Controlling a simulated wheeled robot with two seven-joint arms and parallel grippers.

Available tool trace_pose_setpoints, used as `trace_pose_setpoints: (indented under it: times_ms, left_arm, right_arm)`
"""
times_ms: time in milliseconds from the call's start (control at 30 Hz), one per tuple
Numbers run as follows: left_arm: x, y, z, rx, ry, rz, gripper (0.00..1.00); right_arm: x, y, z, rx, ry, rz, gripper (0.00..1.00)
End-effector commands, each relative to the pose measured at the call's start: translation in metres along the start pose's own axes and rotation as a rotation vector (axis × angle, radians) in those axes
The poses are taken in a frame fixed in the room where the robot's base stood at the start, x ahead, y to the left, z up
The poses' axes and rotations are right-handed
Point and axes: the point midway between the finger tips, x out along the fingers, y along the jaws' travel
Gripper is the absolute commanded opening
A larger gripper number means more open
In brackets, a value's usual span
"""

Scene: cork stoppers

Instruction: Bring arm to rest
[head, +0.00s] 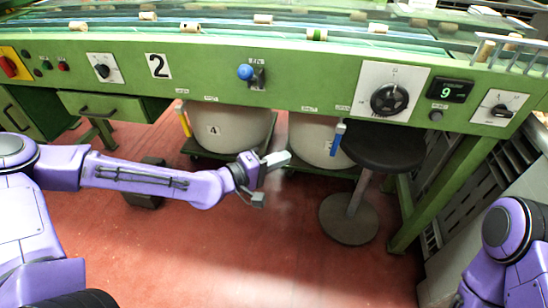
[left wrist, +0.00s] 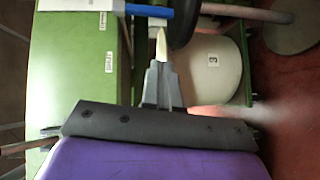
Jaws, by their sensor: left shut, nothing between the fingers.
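My left arm (head: 150,180) reaches in from the left, stretched out in front of the green machine. My left gripper (head: 280,159) is shut and empty, in the air before the white bins and below the machine's front panel. It also shows in the left wrist view (left wrist: 160,50), its fingers together with nothing between them. My right arm (head: 510,240) shows only in part at the lower right edge; its gripper is out of the picture.
The green machine (head: 290,90) has knobs, a blue-knobbed lever (head: 246,72) and cork stoppers (head: 316,34) on its top. White bins (head: 225,125) stand under it. A dark round stool (head: 375,150) stands right of my left gripper. The red floor (head: 250,260) in front is clear.

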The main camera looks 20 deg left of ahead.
Motion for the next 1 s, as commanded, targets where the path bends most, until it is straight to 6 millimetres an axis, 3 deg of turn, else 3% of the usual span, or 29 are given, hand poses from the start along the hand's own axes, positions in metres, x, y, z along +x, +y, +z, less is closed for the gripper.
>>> trace_pose_setpoints:
  times_ms: [200, 667, 767, 800, 867, 1000]
  left_arm:
    - [-0.016, -0.001, 0.000, -0.001, 0.000, 0.001, 0.00]
    - [-0.016, -0.001, 0.000, 0.003, 0.000, 0.000, 0.00]
    - [-0.016, 0.000, -0.009, 0.019, 0.051, 0.007, 0.00]
    - [-0.019, -0.005, -0.015, -0.009, 0.100, -0.010, 0.00]
    - [-0.022, -0.034, -0.010, -0.054, 0.148, -0.100, 0.00]
    - [-0.045, -0.124, 0.028, -0.083, 0.182, -0.405, 0.00]
  right_arm:
    - [-0.004, 0.000, -0.002, 0.000, 0.000, 0.000, 0.00]
    - [-0.003, 0.000, -0.001, 0.000, 0.000, 0.000, 0.00]
    - [-0.003, 0.000, -0.001, 0.000, 0.000, 0.000, 0.00]
    - [-0.003, 0.000, -0.001, 0.000, 0.000, 0.000, 0.00]
    - [-0.003, 0.000, -0.001, 0.000, 0.000, 0.000, 0.00]
    - [-0.003, 0.000, -0.001, 0.000, 0.000, 0.000, 0.00]
